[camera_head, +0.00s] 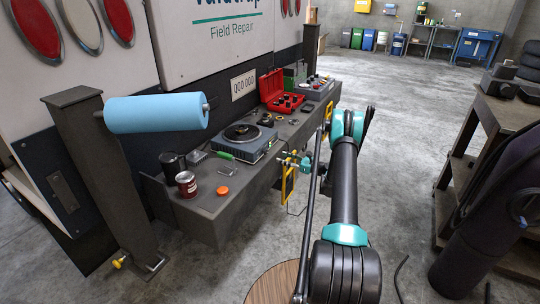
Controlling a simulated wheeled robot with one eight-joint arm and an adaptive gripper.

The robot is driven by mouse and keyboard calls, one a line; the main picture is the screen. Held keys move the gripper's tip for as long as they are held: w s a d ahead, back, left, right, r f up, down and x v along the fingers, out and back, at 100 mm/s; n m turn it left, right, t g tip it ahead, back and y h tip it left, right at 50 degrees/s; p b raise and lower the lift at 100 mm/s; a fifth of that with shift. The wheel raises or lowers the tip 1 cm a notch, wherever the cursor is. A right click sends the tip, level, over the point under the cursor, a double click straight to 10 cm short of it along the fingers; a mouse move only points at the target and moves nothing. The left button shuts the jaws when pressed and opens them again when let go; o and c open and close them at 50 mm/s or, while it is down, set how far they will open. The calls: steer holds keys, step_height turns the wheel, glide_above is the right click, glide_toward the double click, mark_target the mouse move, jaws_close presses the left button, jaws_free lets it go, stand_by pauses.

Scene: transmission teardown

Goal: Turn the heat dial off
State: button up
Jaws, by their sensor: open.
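A grey box-shaped heater with a round dark plate on top (246,138) stands on the dark bench. Its heat dial is too small to make out, and its right-hand side is close to my gripper. My gripper (284,158) is at the bench's front edge, just right of the heater and apart from it as far as I can tell. It is open and appears empty. My arm hides part of the space behind it, and the fingertips are small in this view.
A black can (173,165), a red-brown can (186,185), an orange cap (223,190) and a green-handled tool (225,155) lie left of the heater. A red open case (272,88) stands behind. A blue roll (155,113) overhangs at left.

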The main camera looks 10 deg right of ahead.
mark_target(265, 152)
steer(key=x, duration=0.8)
steer(key=shift+w+a, duration=0.15)
steer(key=shift+a, duration=0.05)
steer(key=shift+c, duration=0.5)
jaws_close()
